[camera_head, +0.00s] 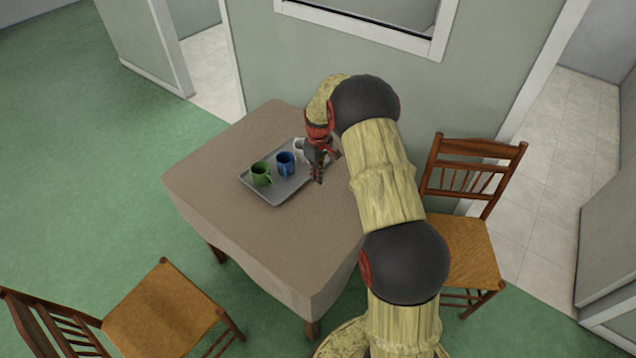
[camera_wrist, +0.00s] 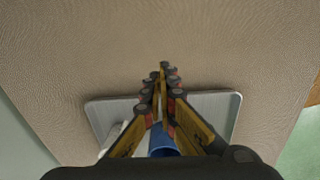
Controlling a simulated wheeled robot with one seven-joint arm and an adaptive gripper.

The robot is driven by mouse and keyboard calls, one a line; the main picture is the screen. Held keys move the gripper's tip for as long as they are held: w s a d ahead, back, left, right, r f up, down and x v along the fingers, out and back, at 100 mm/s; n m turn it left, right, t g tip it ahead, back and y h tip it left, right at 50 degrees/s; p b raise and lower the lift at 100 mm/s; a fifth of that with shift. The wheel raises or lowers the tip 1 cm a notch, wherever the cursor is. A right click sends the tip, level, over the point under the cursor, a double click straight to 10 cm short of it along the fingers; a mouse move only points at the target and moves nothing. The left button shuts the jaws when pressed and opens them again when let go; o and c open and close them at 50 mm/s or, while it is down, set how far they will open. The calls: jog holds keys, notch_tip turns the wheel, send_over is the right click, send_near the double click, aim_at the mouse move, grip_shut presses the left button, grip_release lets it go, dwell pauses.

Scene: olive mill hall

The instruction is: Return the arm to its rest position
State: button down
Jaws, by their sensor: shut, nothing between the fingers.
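My arm reaches out over the table from the lower right in the head view, bent at its dark joints. My gripper (camera_head: 318,178) points down above the right part of a grey tray (camera_head: 276,197). In the wrist view my gripper (camera_wrist: 163,68) is shut and empty, its fingertips together over bare tabletop past the tray's edge (camera_wrist: 232,104). On the tray stand a green mug (camera_head: 261,174), a blue mug (camera_head: 285,163) and a white mug (camera_head: 299,146), the white one partly hidden by my gripper. The blue mug (camera_wrist: 161,143) shows behind the fingers in the wrist view.
The table (camera_head: 215,185) has a brown cover and is otherwise bare. A wooden chair (camera_head: 472,240) stands right of it, close to my arm, and another chair (camera_head: 160,310) at the lower left. A wall (camera_head: 440,100) rises behind the table. Green floor (camera_head: 70,160) is free at left.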

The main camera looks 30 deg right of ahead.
notch_tip(320, 180, up, 3)
jog(key=shift+f, duration=0.1)
dwell(0.3)
